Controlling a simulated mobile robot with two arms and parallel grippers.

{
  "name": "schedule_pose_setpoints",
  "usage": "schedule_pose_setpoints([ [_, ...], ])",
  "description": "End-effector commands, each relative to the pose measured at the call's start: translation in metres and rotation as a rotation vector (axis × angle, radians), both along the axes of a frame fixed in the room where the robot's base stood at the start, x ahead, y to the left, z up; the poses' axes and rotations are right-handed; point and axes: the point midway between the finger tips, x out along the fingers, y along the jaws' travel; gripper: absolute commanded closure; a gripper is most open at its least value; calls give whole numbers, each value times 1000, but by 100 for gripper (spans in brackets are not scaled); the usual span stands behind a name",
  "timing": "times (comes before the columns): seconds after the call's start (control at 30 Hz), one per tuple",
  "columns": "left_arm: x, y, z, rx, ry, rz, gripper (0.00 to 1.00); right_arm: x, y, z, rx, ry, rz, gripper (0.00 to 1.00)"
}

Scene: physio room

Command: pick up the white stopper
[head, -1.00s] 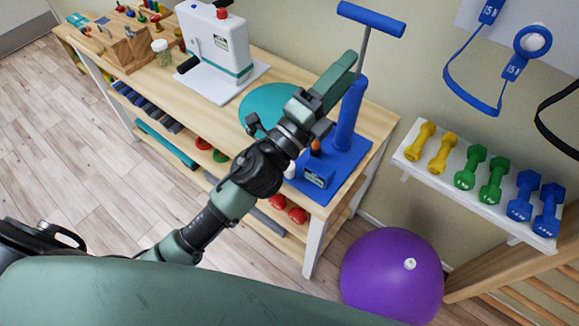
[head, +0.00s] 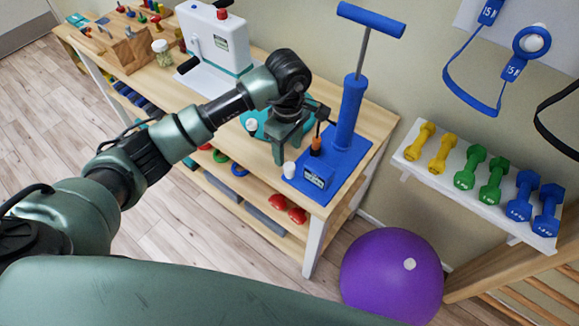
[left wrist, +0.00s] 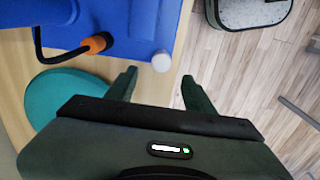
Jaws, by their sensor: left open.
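The white stopper (head: 289,169) is a small pale cylinder at the front left corner of the blue base (head: 340,180) of the pump-like device. In the left wrist view the stopper (left wrist: 161,60) shows at the blue base's edge, ahead of the fingertips and between their lines. My left gripper (head: 290,150) is just above and behind it, fingers pointing down. In the left wrist view the gripper (left wrist: 160,82) is open and nothing is between its fingers. My right gripper is not in view.
The blue upright cylinder (head: 350,110) with a T-handle rises right of the gripper. An orange-tipped part (head: 316,146) stands close by. A teal disc (left wrist: 60,100) lies beside the base on the wooden table (head: 375,120). A white machine (head: 215,40) stands further left.

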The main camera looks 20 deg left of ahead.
Motion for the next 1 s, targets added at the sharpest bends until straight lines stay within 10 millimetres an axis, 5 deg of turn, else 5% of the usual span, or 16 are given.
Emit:
schedule_pose_setpoints([
  [0.5,-4,-6,-66,-7,5,2,47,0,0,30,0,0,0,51],
  [0.8,-3,-6,-72,-7,1,0,47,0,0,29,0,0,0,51],
  [1.0,-3,-6,-71,-7,1,0,100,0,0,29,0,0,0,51],
])
